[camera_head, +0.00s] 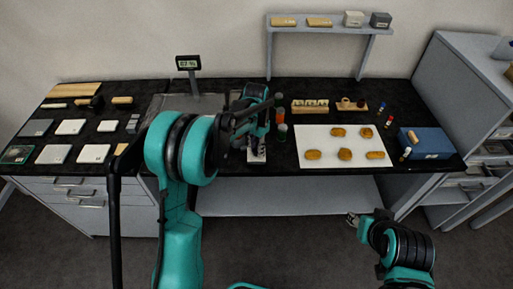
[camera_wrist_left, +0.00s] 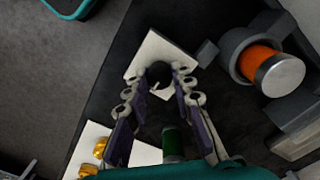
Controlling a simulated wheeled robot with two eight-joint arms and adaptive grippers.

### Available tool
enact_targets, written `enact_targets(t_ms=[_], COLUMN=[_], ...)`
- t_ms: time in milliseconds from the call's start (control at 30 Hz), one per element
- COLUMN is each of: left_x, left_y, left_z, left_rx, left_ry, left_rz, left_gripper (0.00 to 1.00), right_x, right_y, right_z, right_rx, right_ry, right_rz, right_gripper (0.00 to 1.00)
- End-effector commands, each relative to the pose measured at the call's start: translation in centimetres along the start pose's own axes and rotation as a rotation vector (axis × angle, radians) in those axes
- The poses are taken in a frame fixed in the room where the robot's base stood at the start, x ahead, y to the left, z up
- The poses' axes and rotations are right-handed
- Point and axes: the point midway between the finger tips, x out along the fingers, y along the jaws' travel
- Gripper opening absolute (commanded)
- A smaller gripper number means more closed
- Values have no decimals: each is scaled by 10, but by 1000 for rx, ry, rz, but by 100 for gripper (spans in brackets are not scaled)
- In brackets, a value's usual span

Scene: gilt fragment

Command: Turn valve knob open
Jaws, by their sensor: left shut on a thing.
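The valve knob (camera_wrist_left: 158,73) is a dark round piece on a pale plate (camera_wrist_left: 146,48) in the left wrist view. My left gripper (camera_wrist_left: 160,82) is shut on it, one finger on each side. In the head view my left gripper (camera_head: 257,143) is over the same pale plate (camera_head: 256,157) near the table's front edge, and my arm hides much of it. The knob's open or closed marking is not readable. My right gripper (camera_head: 353,219) is low at the lower right, in front of the table and away from the knob; its fingers are too small to judge.
An orange container (camera_head: 280,116) and a green one (camera_head: 282,132) stand just right of the left gripper. A white mat (camera_head: 326,141) with several golden pieces lies farther right, beside a blue box (camera_head: 427,143). A small display (camera_head: 188,63) and wall shelf (camera_head: 330,29) stand behind.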

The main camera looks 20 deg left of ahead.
Motion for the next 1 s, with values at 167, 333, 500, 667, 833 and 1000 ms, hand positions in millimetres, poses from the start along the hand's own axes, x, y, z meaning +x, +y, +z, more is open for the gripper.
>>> enact_targets(t_ms=[167,333,500,667,833,1000], left_x=[0,0,0,0,0,-6], left_y=[0,0,0,0,0,0], left_z=[0,0,0,0,0,0], left_rx=[20,22,21,21,20,20], left_ry=[-1,-1,0,0,0,0], left_rz=[0,0,0,0,0,0], left_gripper=[0,0,0,44,44,44], right_x=[0,0,0,0,0,0], right_y=[0,0,0,0,0,0], right_z=[0,0,0,0,0,0], right_rx=[0,0,0,0,0,0], right_ry=[0,0,0,0,0,0], right_rz=[0,0,0,0,0,0], right_gripper=[40,40,40,40,40,40])
